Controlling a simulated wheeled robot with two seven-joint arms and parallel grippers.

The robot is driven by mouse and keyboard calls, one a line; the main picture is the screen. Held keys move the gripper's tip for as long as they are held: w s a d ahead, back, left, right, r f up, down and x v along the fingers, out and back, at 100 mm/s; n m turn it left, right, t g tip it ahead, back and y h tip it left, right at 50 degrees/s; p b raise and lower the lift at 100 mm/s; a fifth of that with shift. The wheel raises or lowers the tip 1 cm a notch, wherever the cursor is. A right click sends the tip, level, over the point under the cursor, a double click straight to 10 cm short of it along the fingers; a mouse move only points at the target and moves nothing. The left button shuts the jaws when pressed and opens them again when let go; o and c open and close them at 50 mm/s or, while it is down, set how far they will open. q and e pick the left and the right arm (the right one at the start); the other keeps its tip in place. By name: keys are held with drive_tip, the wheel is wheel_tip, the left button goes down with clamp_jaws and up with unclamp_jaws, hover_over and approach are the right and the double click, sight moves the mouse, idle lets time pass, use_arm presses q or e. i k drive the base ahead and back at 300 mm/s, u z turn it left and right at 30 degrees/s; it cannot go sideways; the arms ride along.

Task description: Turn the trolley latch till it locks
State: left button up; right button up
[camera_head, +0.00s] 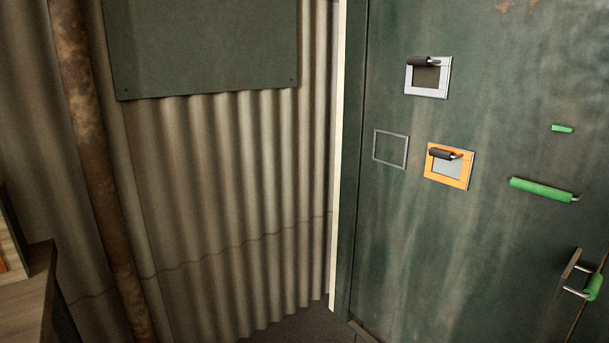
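No trolley is recognisable in view, and I cannot tell which fitting is the trolley latch. A dark green metal panel (400,255) fills the right side. On it is a white-framed plate with a black handle (428,61) pointing left. Lower down is an orange-framed plate with a black handle (441,155) lying nearly level. A green bar handle (541,189) slopes slightly down to the right. A green-gripped pull handle (593,286) is at the lower right edge, partly cut off. Neither of my grippers is in view.
An empty grey frame (391,149) is left of the orange plate. A small green grip (562,128) is at upper right. A corrugated wall (235,190) bears a rusty pipe (92,130) and a flat plate (205,45). A wooden surface (27,287) juts in at lower left.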

sight(554, 127)
drive_tip(key=z, duration=1.3)
drive_tip(key=k, duration=0.65)
drive_tip(key=u, duration=0.65)
drive_tip(key=i, duration=1.8)
drive_tip(key=z, duration=0.6)
